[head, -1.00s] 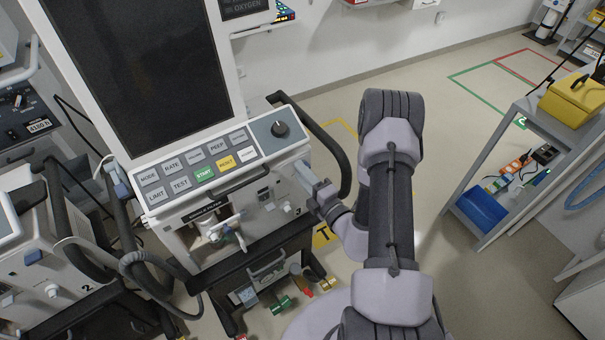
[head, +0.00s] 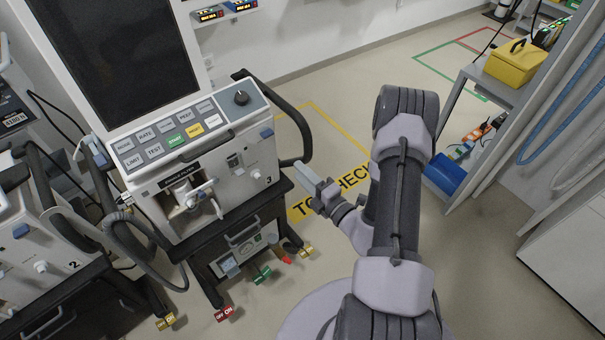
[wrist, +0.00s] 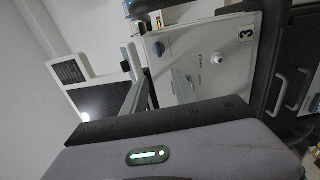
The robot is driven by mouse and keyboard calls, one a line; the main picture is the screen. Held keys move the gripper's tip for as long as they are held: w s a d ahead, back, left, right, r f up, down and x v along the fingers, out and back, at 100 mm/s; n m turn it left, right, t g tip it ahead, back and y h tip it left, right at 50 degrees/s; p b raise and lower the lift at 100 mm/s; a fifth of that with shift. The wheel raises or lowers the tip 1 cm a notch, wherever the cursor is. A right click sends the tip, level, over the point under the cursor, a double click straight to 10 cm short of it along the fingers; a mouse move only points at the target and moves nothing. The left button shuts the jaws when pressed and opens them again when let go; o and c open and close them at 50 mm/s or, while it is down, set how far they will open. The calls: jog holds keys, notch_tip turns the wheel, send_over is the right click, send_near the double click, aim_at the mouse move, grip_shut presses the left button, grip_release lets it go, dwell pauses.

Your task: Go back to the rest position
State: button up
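My gripper (head: 308,178) is in front of the right side of ventilator 3 (head: 225,165), over the floor and apart from the machine. In the wrist view its two grey fingers (wrist: 158,92) stand apart with nothing between them.
Ventilator 2 (head: 50,245) stands at the left. A black hose handle (head: 295,125) sticks out from ventilator 3's right side. At the right is a grey shelf cart with a yellow case (head: 515,62) and a blue bin (head: 444,174). Floor with yellow marking lies between.

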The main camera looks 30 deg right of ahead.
jog(key=w+a+r+n+g+y, duration=0.2)
jog(key=a+r+n+y, duration=0.5)
jog(key=a+r+n, duration=0.15)
jog(key=s+a+r+n+g+y, duration=0.3)
jog(key=s+a+r+n+g, duration=0.15)
jog(key=a+n, duration=0.25)
jog(key=s+a+r+n+g+y, duration=0.3)
jog(key=a+r+n+g, duration=0.2)
jog(key=a+r+n, duration=0.15)
jog(key=s+a+r+n+g+h, duration=0.1)
jog(key=s+a+n+g+h, duration=0.15)
jog(key=s+n, duration=0.4)
jog(key=s+a+n+g+h, duration=0.1)
jog(key=s+n+g+h, duration=0.3)
jog(key=n, duration=0.3)
jog(key=s+d+r+n+t+h, duration=0.4)
jog(key=d+r+n+t+h, duration=0.1)
jog(key=n, duration=0.7)
jog(key=d+t+h, duration=0.1)
jog(key=d+h, duration=0.1)
jog(key=d, duration=0.1)
jog(key=shift+s, duration=0.25)
